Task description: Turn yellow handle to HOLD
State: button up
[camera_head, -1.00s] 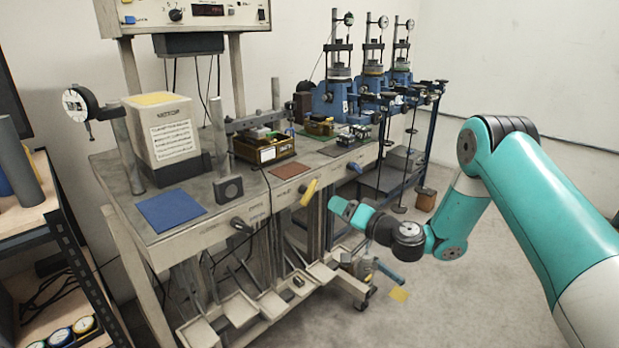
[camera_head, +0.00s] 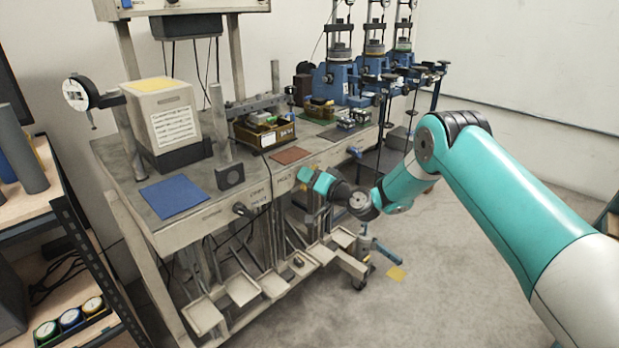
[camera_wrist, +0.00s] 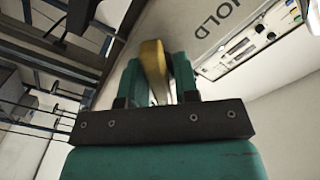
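The yellow handle (camera_wrist: 153,70) lies between the two teal fingers of my gripper (camera_wrist: 158,72) in the wrist view. It looks very close to both fingers; whether they press on it I cannot tell. The printed word HOLD (camera_wrist: 216,18) shows on the pale panel to the right of the handle. In the head view my gripper (camera_head: 318,182) is at the bench's front face, and only a small bit of the yellow handle (camera_head: 306,173) shows beside it. The rest of the handle is hidden behind the gripper.
A dark-knobbed handle (camera_head: 241,209) sticks out of the bench front to the left, and a blue handle (camera_head: 354,152) to the right. Pale trays (camera_head: 243,289) hang low under the bench. The floor (camera_head: 440,290) in front is mostly clear.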

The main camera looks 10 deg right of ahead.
jog(key=c, duration=0.4)
